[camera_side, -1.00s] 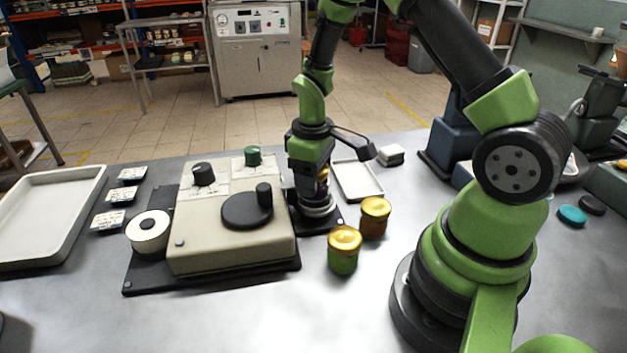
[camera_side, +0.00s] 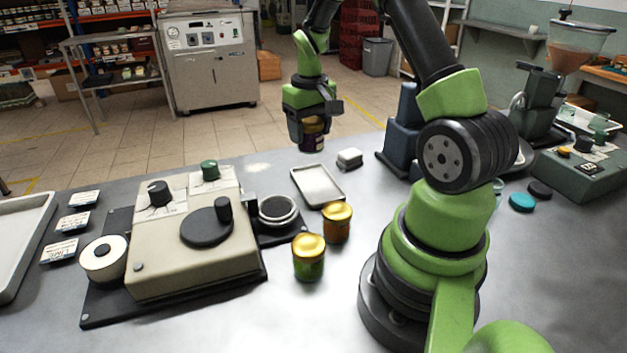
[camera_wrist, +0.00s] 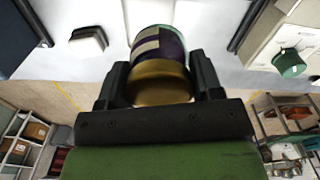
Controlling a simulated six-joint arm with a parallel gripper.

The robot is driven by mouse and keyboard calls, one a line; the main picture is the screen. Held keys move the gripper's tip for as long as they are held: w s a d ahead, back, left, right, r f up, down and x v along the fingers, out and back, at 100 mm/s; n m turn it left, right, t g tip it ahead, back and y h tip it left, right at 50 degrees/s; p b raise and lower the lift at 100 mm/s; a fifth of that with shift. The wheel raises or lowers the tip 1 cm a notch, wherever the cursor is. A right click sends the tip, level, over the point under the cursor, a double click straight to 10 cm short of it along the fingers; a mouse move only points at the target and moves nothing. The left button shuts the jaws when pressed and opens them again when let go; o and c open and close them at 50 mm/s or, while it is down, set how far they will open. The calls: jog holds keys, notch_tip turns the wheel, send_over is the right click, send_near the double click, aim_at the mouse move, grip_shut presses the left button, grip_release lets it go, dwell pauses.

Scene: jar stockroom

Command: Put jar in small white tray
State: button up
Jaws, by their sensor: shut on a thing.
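My gripper (camera_side: 311,124) is shut on a dark purple jar (camera_side: 312,137) with a pale label and holds it up in the air, behind the small white tray. The wrist view shows the jar (camera_wrist: 160,48) between the two fingers, its gold lid toward the gripper. The small white tray (camera_side: 318,184) lies empty on the table, right of the machine's round ring seat (camera_side: 277,210). Two other gold-lidded jars stand on the table in front of the tray: an orange-brown one (camera_side: 336,226) and a green one (camera_side: 308,262).
A beige machine (camera_side: 190,250) with a dial stands to the left on a black base. A small white block (camera_side: 349,158) lies behind the tray. A large white tray (camera_side: 20,235) is at the far left. Teal (camera_side: 522,202) and black (camera_side: 540,188) lids lie at the right.

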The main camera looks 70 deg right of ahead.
jog(key=shift+s+d+f+m, duration=0.2)
jog(key=shift+d+f+m, duration=0.1)
jog(key=shift+d+f, duration=0.25)
jog(key=shift+s+d+f+m, duration=0.2)
jog(key=shift+d+f+m, duration=0.1)
jog(key=shift+d+f, duration=0.15)
notch_tip(320, 180, down, 8)
jog(key=shift+a+f, duration=0.1)
jog(key=shift+f, duration=0.15)
jog(key=shift+f, duration=0.15)
jog(key=o, duration=1)
jog(key=shift+o, duration=0.2)
